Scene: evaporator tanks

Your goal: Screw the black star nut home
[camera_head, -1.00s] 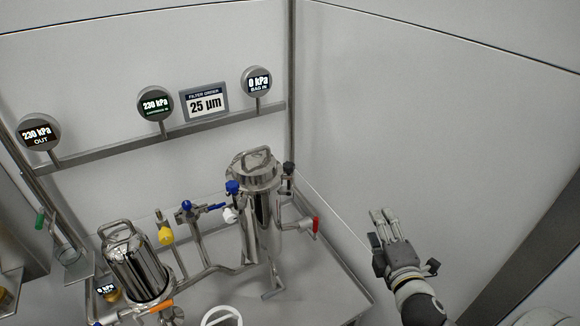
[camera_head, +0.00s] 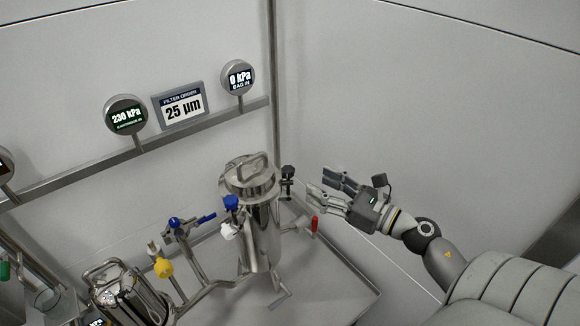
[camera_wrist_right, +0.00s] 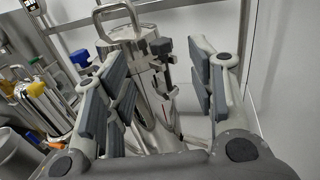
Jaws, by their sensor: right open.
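The black star nut (camera_head: 288,170) sits on a bolt at the right side of the lid of the tall steel filter housing (camera_head: 260,232). In the right wrist view the black nut (camera_wrist_right: 161,46) shows between my fingers, farther off, with its metal bolt and clamp below it. My right gripper (camera_head: 318,180) is open and empty, a short gap to the right of the nut, fingers pointing left toward it. I cannot tell how far the nut is threaded down. My left gripper is not in view.
Blue (camera_head: 231,202) and white (camera_head: 228,231) knobs sit on the housing's left side. A red-handled valve (camera_head: 314,225) is below my right gripper. A second steel vessel (camera_head: 128,295) stands lower left. Gauges line the back rail. The right wall is bare.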

